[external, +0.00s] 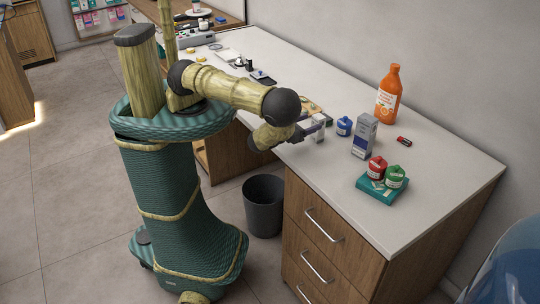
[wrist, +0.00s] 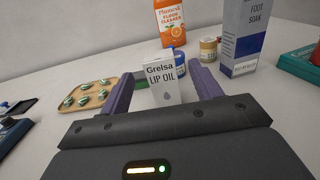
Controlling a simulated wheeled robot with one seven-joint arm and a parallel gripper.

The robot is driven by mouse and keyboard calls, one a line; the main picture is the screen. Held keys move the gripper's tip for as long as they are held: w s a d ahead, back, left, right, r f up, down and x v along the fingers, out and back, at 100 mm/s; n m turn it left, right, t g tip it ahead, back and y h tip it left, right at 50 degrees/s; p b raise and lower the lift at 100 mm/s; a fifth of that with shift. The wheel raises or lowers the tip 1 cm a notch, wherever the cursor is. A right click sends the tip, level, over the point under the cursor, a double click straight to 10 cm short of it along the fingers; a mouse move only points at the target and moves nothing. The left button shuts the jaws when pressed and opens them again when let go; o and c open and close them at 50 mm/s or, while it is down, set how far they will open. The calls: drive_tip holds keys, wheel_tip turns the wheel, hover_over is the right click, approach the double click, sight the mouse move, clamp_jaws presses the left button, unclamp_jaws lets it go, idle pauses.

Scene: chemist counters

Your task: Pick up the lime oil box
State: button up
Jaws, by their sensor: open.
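A small white box (wrist: 162,82) reads "Grelsa LIP OIL" in the wrist view; I see no box marked lime oil. It stands upright on the counter and shows small in the external view (external: 319,129). My gripper (wrist: 164,92) is open, with one purple finger to the left of the box and one to the right. The box shows between the fingers, with gaps on both sides; I cannot tell how deep it is between them. The gripper (external: 314,128) is low over the counter's front edge in the external view. The box's lower part is hidden by the gripper body.
A blue jar (external: 344,126) stands close behind the box, and a tall foot soak box (external: 364,137) to the right. An orange cleaner bottle (external: 388,95) is farther back. A tan tray of green pieces (wrist: 88,95) lies left. Red and green jars top a teal box (external: 383,192).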

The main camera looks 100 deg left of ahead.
sight(315, 120)
drive_tip(key=shift+w+a, duration=0.1)
drive_tip(key=p+x, duration=0.2)
drive_tip(key=x, duration=0.2)
drive_tip(key=shift+a, duration=0.1)
drive_tip(key=shift+w+a, duration=0.3)
drive_tip(key=shift+w, duration=0.05)
idle(0.3)
drive_tip(key=c, duration=1.1)
